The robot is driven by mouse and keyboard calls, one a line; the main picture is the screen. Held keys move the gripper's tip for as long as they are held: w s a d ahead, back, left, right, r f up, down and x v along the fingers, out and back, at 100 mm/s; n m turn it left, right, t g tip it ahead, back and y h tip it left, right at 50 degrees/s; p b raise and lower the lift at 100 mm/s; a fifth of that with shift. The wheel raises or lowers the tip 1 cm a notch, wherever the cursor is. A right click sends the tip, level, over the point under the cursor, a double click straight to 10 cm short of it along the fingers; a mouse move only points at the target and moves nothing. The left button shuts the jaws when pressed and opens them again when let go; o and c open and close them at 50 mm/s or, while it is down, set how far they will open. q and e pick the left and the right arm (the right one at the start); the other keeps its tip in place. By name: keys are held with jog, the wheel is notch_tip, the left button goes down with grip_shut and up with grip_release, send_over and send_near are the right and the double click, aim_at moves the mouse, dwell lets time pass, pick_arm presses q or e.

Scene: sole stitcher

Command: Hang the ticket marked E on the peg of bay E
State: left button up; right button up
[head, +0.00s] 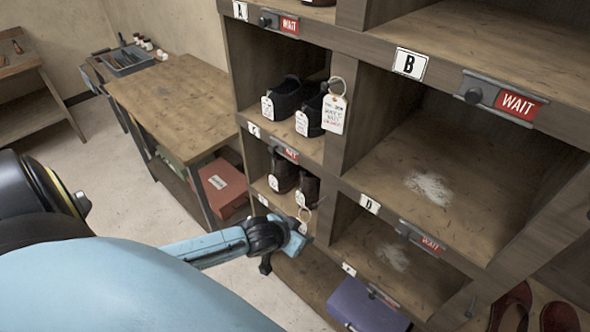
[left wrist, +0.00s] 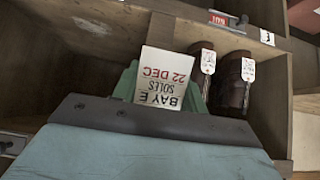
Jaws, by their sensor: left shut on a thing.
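My left gripper (head: 297,241) is shut on a white ticket, in front of the lower left bays of the rack. In the left wrist view the ticket (left wrist: 166,78) shows upside down and reads "BAY E SOLES 22 DEC". It stands out beyond the edge of the gripper. A pale ring (head: 305,214) shows just above the gripper in the head view. A small white label (head: 263,200) sits on the rail beside the gripper; its letter is too small to read there. I cannot make out the peg of bay E. My right gripper is not in view.
Tagged brown boots (head: 284,172) stand in the bay above the gripper. Tagged black shoes (head: 290,97) stand higher, with another ringed ticket (head: 335,113) hanging at the post. A purple box (head: 366,307) lies low. A wooden bench (head: 175,95) stands at left.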

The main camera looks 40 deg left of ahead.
pick_arm(q)
jog(key=w+f+b, duration=0.1)
jog(key=w+b, duration=0.2)
jog(key=w, duration=0.3)
jog(key=shift+w+d, duration=0.15)
jog(key=shift+d, duration=0.1)
dwell(0.4)
dwell(0.6)
jog(key=o, duration=1)
jog(key=shift+w, duration=0.1)
jog(key=shift+r, duration=0.1)
jog(key=v, duration=1.3)
jog(key=shift+s+p, duration=0.3)
jog(key=shift+p, duration=0.05)
